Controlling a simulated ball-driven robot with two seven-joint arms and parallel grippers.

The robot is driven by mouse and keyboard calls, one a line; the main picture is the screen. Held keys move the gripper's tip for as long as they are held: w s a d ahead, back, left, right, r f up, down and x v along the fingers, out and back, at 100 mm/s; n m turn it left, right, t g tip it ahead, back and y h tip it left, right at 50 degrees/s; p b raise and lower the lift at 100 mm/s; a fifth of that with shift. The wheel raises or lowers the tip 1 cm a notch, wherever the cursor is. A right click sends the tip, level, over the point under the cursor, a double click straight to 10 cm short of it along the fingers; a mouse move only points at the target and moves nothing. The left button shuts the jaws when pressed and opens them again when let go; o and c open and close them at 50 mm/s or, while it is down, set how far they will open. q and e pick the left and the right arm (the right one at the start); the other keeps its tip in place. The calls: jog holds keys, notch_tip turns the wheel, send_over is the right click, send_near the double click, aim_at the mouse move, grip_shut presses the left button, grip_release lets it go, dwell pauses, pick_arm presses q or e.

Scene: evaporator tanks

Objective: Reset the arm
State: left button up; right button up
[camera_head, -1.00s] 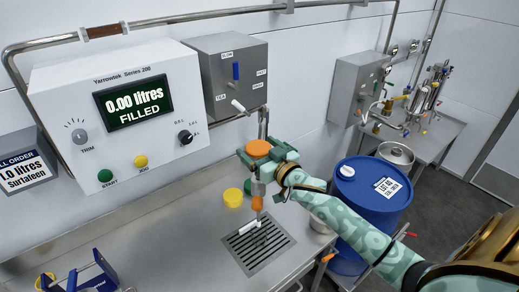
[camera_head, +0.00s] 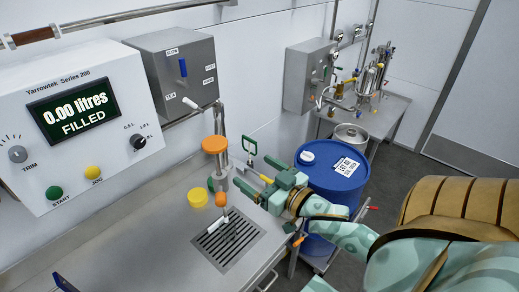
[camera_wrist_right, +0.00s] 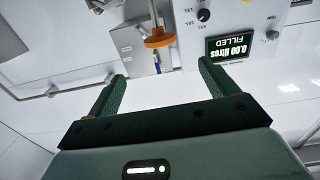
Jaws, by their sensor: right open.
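My right gripper (camera_head: 246,166) is open and empty, just right of the steel filling valve (camera_head: 222,178) with its orange knob (camera_head: 214,145). A gap shows between the jaws and the knob. In the right wrist view the two dark green fingers (camera_wrist_right: 161,72) stand apart with nothing between them. The orange knob (camera_wrist_right: 160,38) shows there beyond them. The filler panel (camera_head: 75,125) reads 0.00 litres, FILLED. My left gripper is not in view.
A blue drum (camera_head: 330,185) stands behind my right arm. A grey box (camera_head: 172,68) hangs on the wall.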

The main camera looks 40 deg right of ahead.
jog(key=shift+s, duration=0.1)
dwell(0.5)
jog(key=s+d+f+n+g+h+b, duration=0.1)
jog(key=s+d+f+g, duration=0.2)
jog(key=f, duration=0.9)
jog(key=s+d+f+g+h+b, duration=0.1)
jog(key=s+f+g, duration=0.25)
jog(key=f, duration=0.85)
jog(key=s+d+f+n+g+h+b, duration=0.15)
jog(key=s+f, duration=0.25)
jog(key=f, duration=0.8)
jog(key=s+a+f+g+b, duration=0.2)
jog(key=s+a+f, duration=0.3)
jog(key=s+f, duration=0.3)
jog(key=s+a+f+g+y+b, duration=0.1)
jog(key=s+a+f+g, duration=0.3)
jog(key=s+f, duration=0.4)
jog(key=s+a+f+g+y+b, duration=0.1)
jog(key=s+a+f+g+b, duration=0.2)
jog(key=s+f, duration=0.6)
jog(key=shift+a+f+n, duration=0.35)
jog(key=shift+a+f, duration=0.7)
jog(key=shift+a, duration=0.25)
